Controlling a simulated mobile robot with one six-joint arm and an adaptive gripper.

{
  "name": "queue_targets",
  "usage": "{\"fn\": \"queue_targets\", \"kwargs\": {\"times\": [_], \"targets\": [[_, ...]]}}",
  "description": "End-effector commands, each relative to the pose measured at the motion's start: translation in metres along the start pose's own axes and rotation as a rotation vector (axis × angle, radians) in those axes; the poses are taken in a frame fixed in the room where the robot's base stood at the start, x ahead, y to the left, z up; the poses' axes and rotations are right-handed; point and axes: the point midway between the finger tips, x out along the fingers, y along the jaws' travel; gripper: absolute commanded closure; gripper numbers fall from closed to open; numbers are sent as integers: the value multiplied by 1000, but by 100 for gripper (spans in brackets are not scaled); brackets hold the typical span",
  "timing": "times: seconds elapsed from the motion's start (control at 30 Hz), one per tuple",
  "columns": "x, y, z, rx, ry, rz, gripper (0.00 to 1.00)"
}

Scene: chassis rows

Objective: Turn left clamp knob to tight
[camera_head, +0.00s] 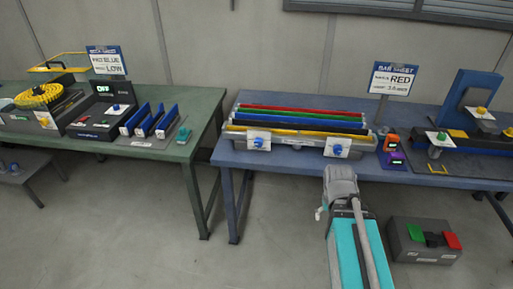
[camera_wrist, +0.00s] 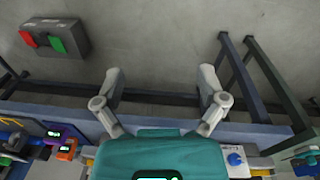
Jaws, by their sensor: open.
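The left clamp knob (camera_head: 258,142) is blue on a white plate, at the left front of a long grey fixture (camera_head: 285,156) on the blue table. A blue knob also shows in the wrist view (camera_wrist: 235,159), at the lower right. A similar blue right knob (camera_head: 337,150) sits on another white plate at the fixture's right front. My gripper (camera_wrist: 160,88) is open and empty, its fingers spread wide in the wrist view over the floor and table edge. It is apart from the knobs. In the head view my arm stands in front of the table, below the right knob.
Colored bars (camera_head: 300,116) lie along the fixture. Orange (camera_head: 391,142) and purple (camera_head: 392,159) devices stand to its right. A sign (camera_head: 393,79) stands behind. A grey box (camera_head: 424,240) with green and red pads is on the floor. A green table (camera_head: 175,155) is at left; floor between is clear.

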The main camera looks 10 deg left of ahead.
Motion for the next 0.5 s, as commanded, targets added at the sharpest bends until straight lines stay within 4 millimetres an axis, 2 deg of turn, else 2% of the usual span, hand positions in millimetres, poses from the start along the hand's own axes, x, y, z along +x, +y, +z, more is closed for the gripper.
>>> {"fn": "queue_targets", "kwargs": {"times": [0.03,0.17,0.27,0.5], "targets": [[10,4,-8,-36,17,29,7],[26,6,-32,-198,76,142,7],[38,7,-58,-370,126,264,7],[53,-9,-129,-868,209,634,7]]}}
